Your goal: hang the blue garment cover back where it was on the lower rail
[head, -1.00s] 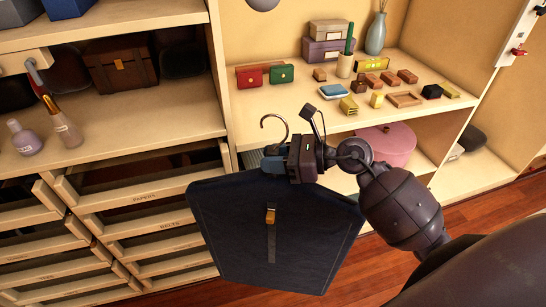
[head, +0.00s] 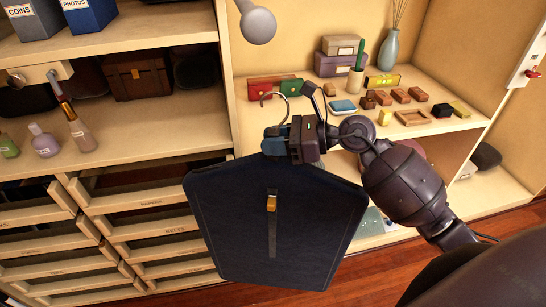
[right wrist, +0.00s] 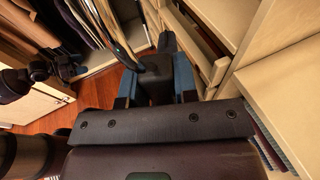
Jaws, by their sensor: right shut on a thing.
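The blue garment cover (head: 318,225), dark navy with a brass clasp and a strap, hangs slightly tilted in the head view. A metal hook (head: 274,97) rises above its top edge. My right gripper (head: 279,139) is shut on the cover's top, just below the hook; the hook is free of any rail. In the right wrist view the hook (right wrist: 127,38) curves up beyond the fingers (right wrist: 157,82). What looks like my left gripper (right wrist: 66,68) shows small and dark at that view's left; its jaws are unclear. I cannot make out the lower rail.
Labelled drawers (head: 160,210) stand behind and left of the cover. A shelf with bottles (head: 78,130) is above them. Small boxes (head: 400,95) and a vase (head: 389,50) stand on the right shelf. Hanging clothes (right wrist: 78,22) show in the wrist view.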

